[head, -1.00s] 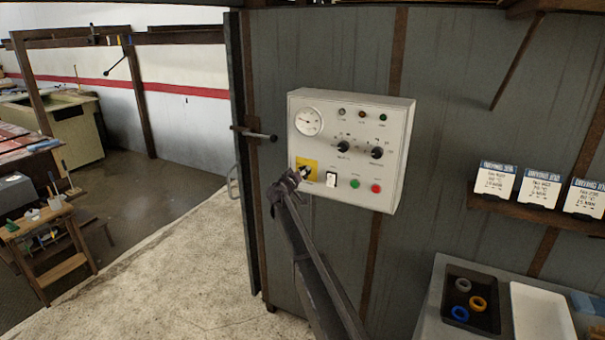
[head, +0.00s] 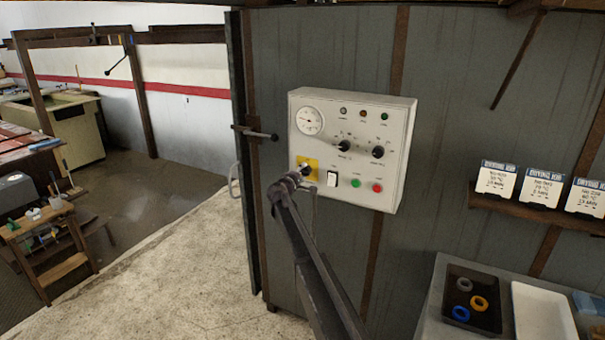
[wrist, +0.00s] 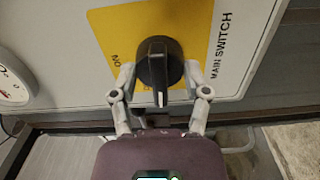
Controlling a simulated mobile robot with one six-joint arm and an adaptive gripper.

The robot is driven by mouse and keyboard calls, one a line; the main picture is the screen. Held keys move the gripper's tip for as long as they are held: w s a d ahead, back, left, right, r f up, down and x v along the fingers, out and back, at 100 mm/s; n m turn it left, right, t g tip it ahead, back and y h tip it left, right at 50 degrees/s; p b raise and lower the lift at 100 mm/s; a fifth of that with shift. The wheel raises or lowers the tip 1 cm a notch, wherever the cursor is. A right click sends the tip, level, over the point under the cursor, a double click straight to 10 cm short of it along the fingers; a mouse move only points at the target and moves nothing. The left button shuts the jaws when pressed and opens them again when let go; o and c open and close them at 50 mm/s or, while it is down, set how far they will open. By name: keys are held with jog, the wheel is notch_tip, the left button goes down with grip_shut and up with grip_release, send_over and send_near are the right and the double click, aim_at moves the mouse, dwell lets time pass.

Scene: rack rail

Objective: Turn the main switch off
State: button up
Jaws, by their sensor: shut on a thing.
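The main switch is a black rotary knob (wrist: 158,62) on a yellow plate (wrist: 112,28), with "MAIN SWITCH" printed beside it in the wrist view. A white mark on the knob points down in that picture, towards my gripper's palm. My gripper (wrist: 160,78) has one finger on each side of the knob and is shut on it. In the head view the yellow plate (head: 313,162) is at the lower left of the white control panel (head: 400,150), and my gripper (head: 301,176) partly covers the knob.
Beside the switch are a white rocker switch (head: 331,179), a green button (head: 355,183) and a red button (head: 377,188). A round gauge (head: 310,120) and two black selector knobs sit above. A door handle (head: 262,135) juts out to the left.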

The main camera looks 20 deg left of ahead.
jog(key=shift+w+a+n, duration=0.1)
jog(key=shift+w+n, duration=0.05)
jog(key=shift+n, duration=0.35)
jog(key=o, duration=1.2)
jog(key=shift+c, duration=0.2)
jog(key=s, duration=1.2)
jog(key=shift+a, duration=0.4)
